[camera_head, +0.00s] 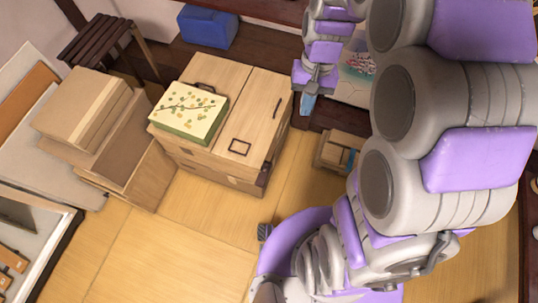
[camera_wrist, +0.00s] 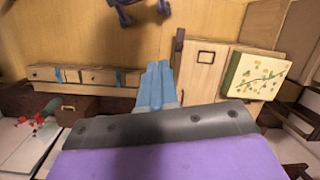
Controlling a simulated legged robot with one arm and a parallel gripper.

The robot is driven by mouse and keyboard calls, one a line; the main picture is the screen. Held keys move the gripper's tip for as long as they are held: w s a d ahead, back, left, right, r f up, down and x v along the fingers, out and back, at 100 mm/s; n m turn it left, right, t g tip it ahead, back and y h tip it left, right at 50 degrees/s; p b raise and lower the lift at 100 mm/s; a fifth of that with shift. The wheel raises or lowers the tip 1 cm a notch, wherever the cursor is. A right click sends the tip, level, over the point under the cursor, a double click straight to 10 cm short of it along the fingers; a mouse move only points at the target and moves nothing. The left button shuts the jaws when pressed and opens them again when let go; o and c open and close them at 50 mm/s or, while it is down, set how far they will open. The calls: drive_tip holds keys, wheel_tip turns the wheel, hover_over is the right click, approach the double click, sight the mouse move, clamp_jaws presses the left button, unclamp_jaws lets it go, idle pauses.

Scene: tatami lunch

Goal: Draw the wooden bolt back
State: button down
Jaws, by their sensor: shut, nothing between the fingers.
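A pale wooden cabinet (camera_head: 225,130) stands on the tatami, with a square dark frame (camera_head: 240,147) and a slim dark bar (camera_head: 283,103) on its upper face. I cannot tell for certain which dark piece is the wooden bolt. The cabinet (camera_wrist: 200,75) also shows in the wrist view, with a dark upright strip (camera_wrist: 178,50) along its left edge. My gripper (camera_head: 308,104) is beyond the cabinet's far right corner. In the wrist view its blue fingers (camera_wrist: 157,85) are together and empty, left of the dark strip. Contact with the cabinet cannot be told.
A green box with a flowered lid (camera_head: 190,110) lies on the cabinet. Cardboard boxes (camera_head: 85,105) stand to its left, and a blue container (camera_head: 208,27) behind. A low drawer unit (camera_head: 338,150) is at the right. The tatami floor (camera_head: 130,250) in front is clear.

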sight(266, 167)
drive_tip(key=w+a+f+m, duration=0.15)
drive_tip(key=w+f, duration=0.35)
drive_tip(key=f, duration=0.5)
drive_tip(key=w+a+f+g, duration=0.1)
drive_tip(key=w+a+f, duration=0.2)
drive_tip(key=w+f, duration=0.5)
drive_tip(key=w+a+f+m, duration=0.1)
drive_tip(key=w+a+f, duration=0.15)
drive_tip(key=f, duration=1.05)
drive_tip(key=shift+m+g+y, duration=0.3)
drive_tip(key=shift+m, duration=0.05)
drive_tip(key=shift+w+d+b+x, duration=0.15)
drive_tip(key=shift+b+x, duration=0.15)
drive_tip(key=shift+x, duration=3.25)
drive_tip(key=shift+w+d+b+x, duration=0.1)
drive_tip(key=shift+b+x, duration=0.15)
drive_tip(key=shift+x, duration=3.3)
drive_tip(key=shift+w+d+b+x, duration=0.15)
drive_tip(key=shift+b+x, duration=0.15)
drive_tip(key=shift+x, duration=3.25)
drive_tip(key=shift+s+f, duration=0.1)
drive_tip(key=shift+f, duration=0.1)
